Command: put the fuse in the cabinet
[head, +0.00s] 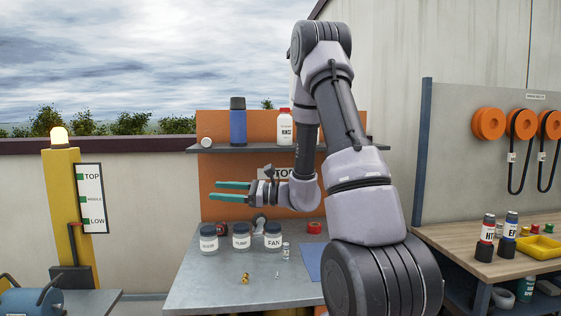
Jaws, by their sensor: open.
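My gripper (214,190) is open and empty, its two teal fingers pointing left above the grey workbench (205,285), in front of the orange back panel. I cannot surely pick out the fuse. Small things lie near the bench's front: a brass-coloured piece (245,278) and a tiny pale piece (277,274), both too small to identify. A small clear vial (285,252) stands beside the FAN jar (272,237). No cabinet can be made out; my arm hides part of the middle and right of the scene.
Further jars, one labelled PUMP (241,237) and another (209,239), stand left of the FAN jar. A shelf (215,149) above holds a blue flask (238,122) and a white bottle (285,127). A wooden bench (455,245) with labelled cylinders is at right.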

